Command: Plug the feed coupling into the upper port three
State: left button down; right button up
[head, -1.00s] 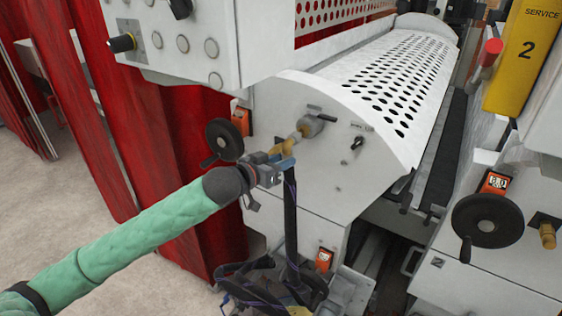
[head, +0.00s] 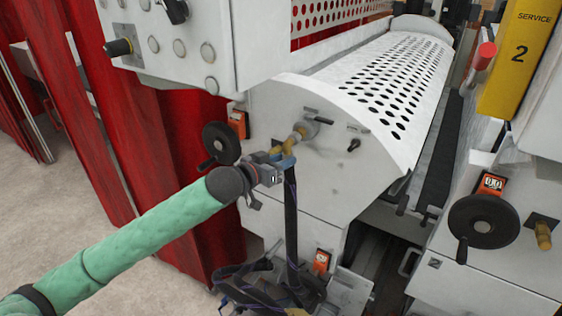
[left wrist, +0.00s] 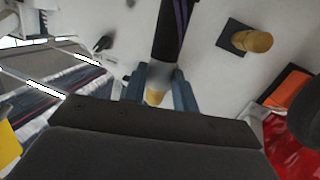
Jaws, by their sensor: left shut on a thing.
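My left gripper (head: 281,161), at the end of the green-sleeved arm, is shut on the brass feed coupling (head: 283,149). The dark hose (head: 291,215) hangs down from the coupling. In the left wrist view, the blue fingers (left wrist: 160,92) close around the coupling and the hose (left wrist: 170,35) runs up. In the head view, the coupling lines up with a round grey port (head: 309,128) on the white end panel. I cannot tell whether it touches or is seated. No port number is readable. My right gripper is not in view.
A black handwheel (head: 220,142) with an orange counter stands just left of the port. A brass stub on a dark plate (left wrist: 250,40) shows in the left wrist view. Hose coils (head: 262,287) lie low. A control box (head: 180,45) overhangs above.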

pick_arm(q)
jog(key=shift+w+d, duration=0.15)
jog(key=shift+w, duration=0.1)
jog(key=c, duration=1)
grip_release()
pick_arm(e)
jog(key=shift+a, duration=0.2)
pick_arm(q)
jog(key=b+v, duration=0.4)
jog(key=v, duration=0.4)
jog(key=shift+r, duration=0.1)
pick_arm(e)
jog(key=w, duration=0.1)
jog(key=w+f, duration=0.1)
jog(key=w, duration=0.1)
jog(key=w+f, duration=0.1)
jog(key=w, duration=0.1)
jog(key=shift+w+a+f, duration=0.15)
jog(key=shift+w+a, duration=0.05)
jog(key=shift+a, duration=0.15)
